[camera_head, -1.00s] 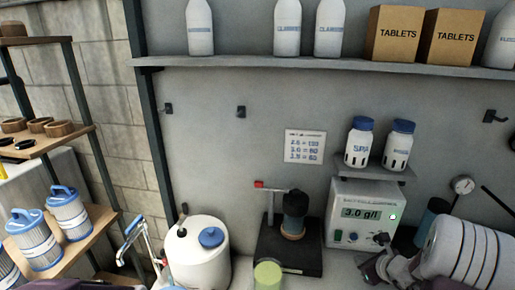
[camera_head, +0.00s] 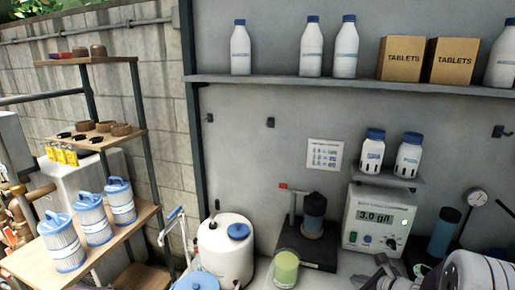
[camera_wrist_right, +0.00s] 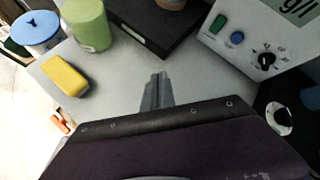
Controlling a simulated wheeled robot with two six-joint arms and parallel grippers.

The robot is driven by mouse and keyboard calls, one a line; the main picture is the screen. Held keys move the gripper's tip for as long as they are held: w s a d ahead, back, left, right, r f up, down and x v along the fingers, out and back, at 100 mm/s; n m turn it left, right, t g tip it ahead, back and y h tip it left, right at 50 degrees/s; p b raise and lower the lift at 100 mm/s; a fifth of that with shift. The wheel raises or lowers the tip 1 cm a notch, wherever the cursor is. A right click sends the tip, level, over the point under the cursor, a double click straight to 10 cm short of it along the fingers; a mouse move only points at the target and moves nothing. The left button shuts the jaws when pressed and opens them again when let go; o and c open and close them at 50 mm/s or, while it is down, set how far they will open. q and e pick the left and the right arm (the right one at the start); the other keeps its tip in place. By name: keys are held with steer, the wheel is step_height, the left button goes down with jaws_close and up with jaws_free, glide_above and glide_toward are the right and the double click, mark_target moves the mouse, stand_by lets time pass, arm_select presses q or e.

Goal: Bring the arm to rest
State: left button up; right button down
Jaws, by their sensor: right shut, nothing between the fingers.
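My right gripper (camera_head: 384,274) shows at the lower right of the head view, in front of the grey meter box. My pale right arm (camera_head: 485,272) runs off the lower right corner. In the right wrist view, the gripper's two fingers (camera_wrist_right: 156,92) lie together, shut and empty, above the pale bench top. A yellow sponge-like block (camera_wrist_right: 65,76) lies left of the fingers, apart from them. My left gripper is not in view.
A green cup (camera_head: 286,268), a white tank (camera_head: 226,250), a black stand (camera_head: 306,246) and the meter box (camera_head: 377,221) occupy the bench. A shelf (camera_head: 350,87) with bottles and boxes hangs above. A filter rack (camera_head: 110,239) stands left.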

steer(key=s+a+f+n+g+y, duration=0.1)
steer(key=s+a+n+g, duration=0.2)
steer(key=s+a+n, duration=0.45)
steer(key=s+a+n+g+y, duration=0.1)
steer(key=s+a+n+g, duration=0.3)
steer(key=a+n, duration=0.55)
steer(key=s+d+f+n+h, duration=0.1)
steer(key=s+d+n+h, duration=0.1)
steer(key=s+n, duration=0.2)
steer(key=s+d+f+n+g+h, duration=0.1)
steer(key=s+d+f+n+h, duration=0.1)
steer(key=s+n, duration=0.3)
steer(key=shift+s+d+f+n, duration=0.25)
steer(key=shift+d+n, duration=0.35)
steer(key=shift+n, duration=0.6)
